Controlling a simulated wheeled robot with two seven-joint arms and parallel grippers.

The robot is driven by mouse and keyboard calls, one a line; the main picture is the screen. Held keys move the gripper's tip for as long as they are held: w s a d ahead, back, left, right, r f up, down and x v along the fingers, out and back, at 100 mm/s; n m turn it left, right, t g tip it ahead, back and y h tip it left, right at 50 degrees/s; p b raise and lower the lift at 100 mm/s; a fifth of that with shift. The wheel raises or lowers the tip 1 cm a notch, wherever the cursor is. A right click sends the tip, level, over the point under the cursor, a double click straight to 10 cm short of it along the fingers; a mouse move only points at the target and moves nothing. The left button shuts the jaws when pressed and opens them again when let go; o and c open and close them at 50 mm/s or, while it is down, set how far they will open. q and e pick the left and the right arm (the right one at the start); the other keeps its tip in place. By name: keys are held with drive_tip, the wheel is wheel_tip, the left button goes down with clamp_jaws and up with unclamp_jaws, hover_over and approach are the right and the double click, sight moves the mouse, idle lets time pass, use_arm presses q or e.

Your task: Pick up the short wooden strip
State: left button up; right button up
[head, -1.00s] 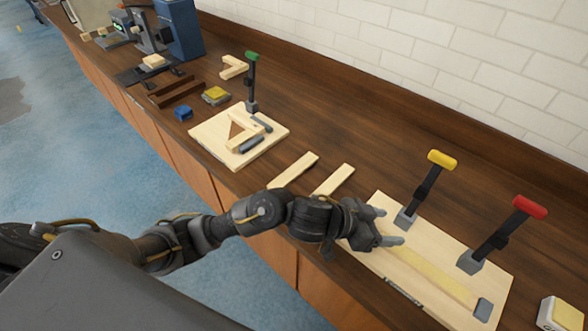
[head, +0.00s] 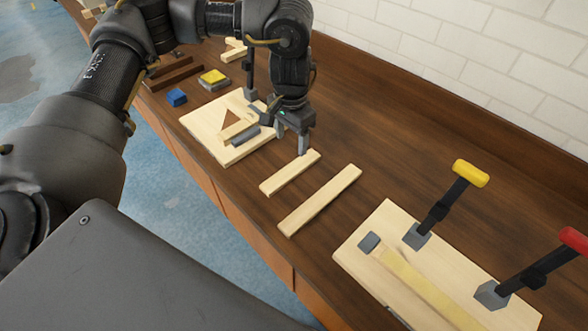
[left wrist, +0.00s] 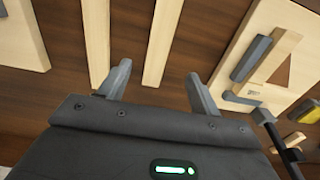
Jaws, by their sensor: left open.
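The short wooden strip (head: 290,173) lies flat on the brown worktop, beside a longer wooden strip (head: 320,200). My left gripper (head: 290,140) points down above the worktop, near the short strip's far end. It is open and empty. In the left wrist view, the short strip (left wrist: 163,40) runs between the lines of the two open fingertips (left wrist: 158,72), with the longer strip (left wrist: 96,40) to its left. The exact height of the fingers over the strip is hard to tell. My right gripper is not in view.
A larger board (head: 372,270) with upright yellow-handled (head: 470,173) and red-handled (head: 574,240) clamps lies at the right. The worktop behind the strips is clear.

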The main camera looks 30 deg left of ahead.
use_arm(q)
hover_over(291, 169)
wheel_tip(291, 169, down, 5)
drive_tip(key=shift+f, duration=0.35)
drive_tip(key=shift+f+p, duration=0.6)
drive_tip(key=shift+f, duration=2)
drive_tip(key=shift+d, duration=0.1)
drive_tip(key=shift+c, duration=0.3)
drive_tip(key=c, duration=1)
drive_tip(key=shift+c, duration=0.2)
drive_tip(key=shift+r, duration=0.15)
